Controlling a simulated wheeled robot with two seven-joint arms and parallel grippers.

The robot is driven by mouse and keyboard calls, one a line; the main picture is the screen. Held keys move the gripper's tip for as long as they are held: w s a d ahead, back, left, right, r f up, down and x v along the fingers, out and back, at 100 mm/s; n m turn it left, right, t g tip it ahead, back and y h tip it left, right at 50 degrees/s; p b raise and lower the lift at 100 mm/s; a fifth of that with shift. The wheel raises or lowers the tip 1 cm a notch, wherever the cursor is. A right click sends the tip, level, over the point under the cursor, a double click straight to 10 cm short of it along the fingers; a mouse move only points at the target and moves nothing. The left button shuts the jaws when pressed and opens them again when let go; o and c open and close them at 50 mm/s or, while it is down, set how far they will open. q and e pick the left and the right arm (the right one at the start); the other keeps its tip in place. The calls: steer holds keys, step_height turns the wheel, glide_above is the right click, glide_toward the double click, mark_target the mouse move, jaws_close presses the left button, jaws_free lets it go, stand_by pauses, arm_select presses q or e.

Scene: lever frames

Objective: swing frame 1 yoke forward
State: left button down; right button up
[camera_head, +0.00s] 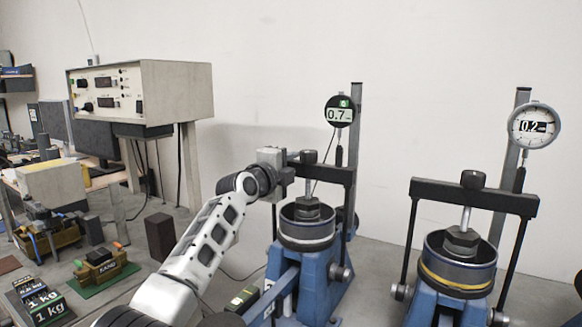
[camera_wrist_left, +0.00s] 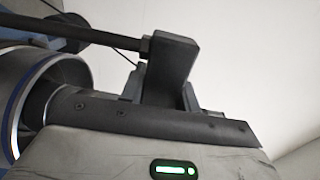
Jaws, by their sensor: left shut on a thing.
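The left lever frame (camera_head: 300,277) is a blue stand with a round cell under a black yoke (camera_head: 325,170). The yoke's crossbar is upright over the cell, with a dark weight-like block (camera_head: 307,208) below it. My left gripper (camera_head: 283,172) is shut on the left end of this yoke. In the left wrist view the yoke's black end (camera_wrist_left: 170,62) stands between the dark fingers (camera_wrist_left: 160,95), and the cell's ring shows at the left. The gripper hides part of the yoke's left side. My right gripper is in neither view.
A second blue frame with its own black yoke (camera_head: 475,196) stands at right. A dial (camera_head: 340,111) reads about 0.7 and another (camera_head: 534,125) about 0.2. An instrument box (camera_head: 140,92) stands at left.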

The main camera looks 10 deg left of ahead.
arm_select(q)
steer(key=shift+s+a+f+b, duration=0.25)
steer(key=shift+s+b, duration=0.15)
steer(key=shift+b, duration=0.35)
steer(key=s+a+f+t+h+b, duration=0.1)
steer(key=s+a+f+t+b, duration=0.2)
steer(key=s+b, duration=0.5)
steer(key=shift+s+a+t+h+b, duration=0.4)
steer(key=shift+s+a, duration=0.5)
steer(key=shift+s, duration=1.1)
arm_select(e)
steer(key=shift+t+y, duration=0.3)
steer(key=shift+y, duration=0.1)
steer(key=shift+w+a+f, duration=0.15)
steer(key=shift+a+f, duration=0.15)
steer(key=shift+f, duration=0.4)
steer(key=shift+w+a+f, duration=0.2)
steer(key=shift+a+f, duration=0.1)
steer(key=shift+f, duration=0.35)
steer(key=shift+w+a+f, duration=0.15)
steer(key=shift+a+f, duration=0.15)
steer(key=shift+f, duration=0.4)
